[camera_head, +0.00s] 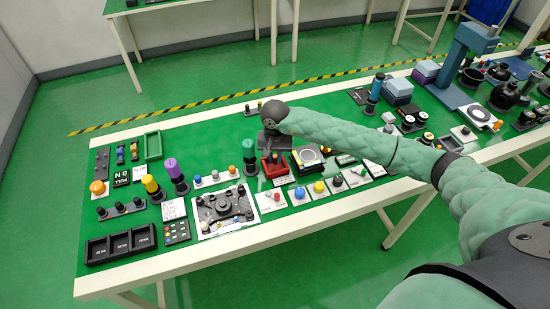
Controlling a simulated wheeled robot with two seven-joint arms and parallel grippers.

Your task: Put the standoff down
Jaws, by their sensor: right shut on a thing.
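My right arm reaches in from the right across the table. Its gripper (271,145) points down over the back middle part of the table, just above a red block-like fixture (275,167). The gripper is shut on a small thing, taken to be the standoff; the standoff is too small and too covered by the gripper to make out. I cannot tell whether it touches the fixture below. My left gripper is not in view.
A green-topped table (205,135) holds many small parts. A dark green cylinder (250,160) stands just left of the gripper. A white-based plate fixture (224,210), purple-topped cylinder (172,168) and black three-slot tray (120,244) lie further left. The back left tabletop has free room.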

